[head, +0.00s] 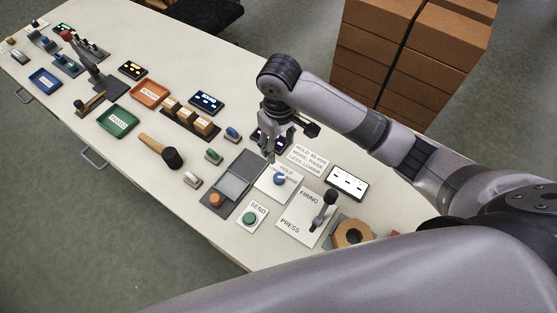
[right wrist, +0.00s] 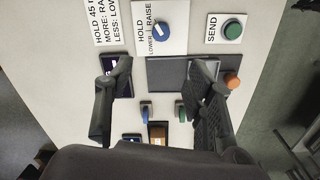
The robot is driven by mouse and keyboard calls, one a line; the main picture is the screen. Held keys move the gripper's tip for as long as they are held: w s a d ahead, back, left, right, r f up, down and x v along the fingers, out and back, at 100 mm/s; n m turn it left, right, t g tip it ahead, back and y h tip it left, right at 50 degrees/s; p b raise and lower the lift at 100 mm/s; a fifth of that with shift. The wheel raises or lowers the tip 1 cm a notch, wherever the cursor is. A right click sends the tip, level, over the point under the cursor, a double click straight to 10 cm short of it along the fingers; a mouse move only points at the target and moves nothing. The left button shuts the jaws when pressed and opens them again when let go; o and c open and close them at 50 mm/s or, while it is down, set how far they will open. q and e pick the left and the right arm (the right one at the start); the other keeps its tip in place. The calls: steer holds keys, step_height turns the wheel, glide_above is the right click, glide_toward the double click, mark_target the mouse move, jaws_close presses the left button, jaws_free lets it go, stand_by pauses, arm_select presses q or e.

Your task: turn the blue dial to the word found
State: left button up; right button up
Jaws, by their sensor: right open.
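The blue dial (head: 279,180) sits on a white plate marked HOLD, also seen in the right wrist view (right wrist: 163,34). There the plate reads LOWER and RAISE beside the dial; which word the dial points to is too small to tell. A white sign (head: 309,160) reads HOLD 45 MIN, MORE: RAISE, LESS: LOWER. My right gripper (head: 270,152) is open and empty, pointing down above the panel just behind the dial and apart from it. A dark display (right wrist: 122,75) with a purple glow is partly hidden by the gripper. My left gripper is not in view.
A white display (head: 347,183) lies right of the sign. A FIRING/PRESS plate with a black lever (head: 325,208) stands nearby. A green SEND button (head: 249,218) and a grey hinged box (head: 232,186) are in front. Brown boxes (head: 410,45) stand behind the table.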

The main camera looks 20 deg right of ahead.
step_height(320, 180, down, 5)
glide_above(279, 177)
step_height(279, 177, down, 7)
steer(key=shift+f+p, duration=0.1)
steer(key=shift+p, duration=0.3)
step_height(279, 177, down, 4)
steer(key=shift+r, duration=0.25)
steer(key=shift+f, duration=0.45)
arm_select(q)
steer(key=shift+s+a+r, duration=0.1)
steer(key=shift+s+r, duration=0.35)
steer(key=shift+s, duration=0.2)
arm_select(e)
steer(key=c, duration=1.2)
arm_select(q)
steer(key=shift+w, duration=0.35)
arm_select(e)
steer(key=shift+o, duration=0.2)
